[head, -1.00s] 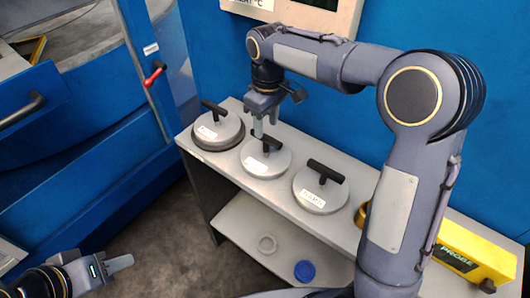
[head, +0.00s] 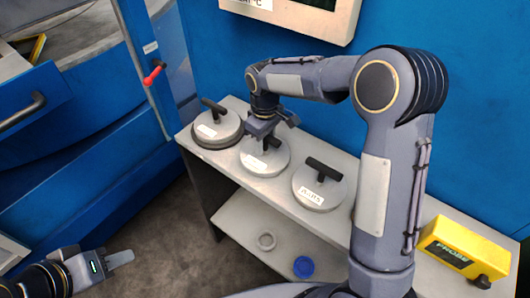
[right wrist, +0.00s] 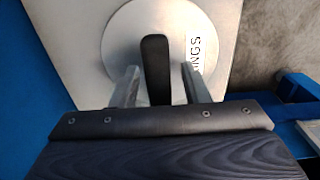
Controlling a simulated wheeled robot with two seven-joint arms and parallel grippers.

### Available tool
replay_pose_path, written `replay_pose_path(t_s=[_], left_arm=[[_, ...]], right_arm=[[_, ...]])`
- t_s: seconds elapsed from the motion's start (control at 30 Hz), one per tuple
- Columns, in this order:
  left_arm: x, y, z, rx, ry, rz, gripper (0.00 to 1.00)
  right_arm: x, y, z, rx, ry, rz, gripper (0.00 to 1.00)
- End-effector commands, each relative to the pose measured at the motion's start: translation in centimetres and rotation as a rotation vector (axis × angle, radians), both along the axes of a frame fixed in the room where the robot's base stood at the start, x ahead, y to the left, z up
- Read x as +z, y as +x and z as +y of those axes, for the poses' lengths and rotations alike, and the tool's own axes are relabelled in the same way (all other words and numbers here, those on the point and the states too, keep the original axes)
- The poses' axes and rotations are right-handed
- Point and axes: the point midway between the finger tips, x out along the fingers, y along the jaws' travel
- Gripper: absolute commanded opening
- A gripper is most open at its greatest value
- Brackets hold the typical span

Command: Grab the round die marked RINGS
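The round die marked RINGS (head: 272,165) is the middle one of three on the shelf top, a flat grey disc with a black bar handle. In the right wrist view the die (right wrist: 210,25) shows a label reading "INGS", its first letter hidden, and the dark handle (right wrist: 155,60). My right gripper (right wrist: 161,88) is open, with one finger on each side of the handle and slight gaps visible. In the head view the right gripper (head: 264,138) is low over this die, its fingers mostly hidden. My left gripper (head: 121,259) is low at the left, away from the dies; its finger gap is unclear.
Another die (head: 217,127) stands close on the left and one (head: 321,187) on the right. A yellow probe box (head: 465,247) lies at the right end. A blue wall stands behind.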

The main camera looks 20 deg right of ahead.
Motion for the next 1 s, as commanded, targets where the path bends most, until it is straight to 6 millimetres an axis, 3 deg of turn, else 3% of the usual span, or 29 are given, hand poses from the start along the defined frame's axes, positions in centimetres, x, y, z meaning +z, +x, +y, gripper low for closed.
replay_pose_path(t_s=[0.03, 0.3, 1.0], left_arm=[[0.0, 0.0, 0.0, 0.0, 0.0, 0.0, 0.36], [0.0, 0.0, 0.0, 0.0, 0.0, 0.0, 0.36], [0.01, 0.0, -0.01, 0.0, 0.0, 0.0, 0.36]], right_arm=[[0.02, 0.01, -0.01, 0.0, 0.0, 0.0, 0.34], [0.05, 0.01, 0.0, 0.0, 0.0, 0.0, 0.0], [0.11, 0.03, -0.01, 0.0, 0.0, -0.001, 0.0]])
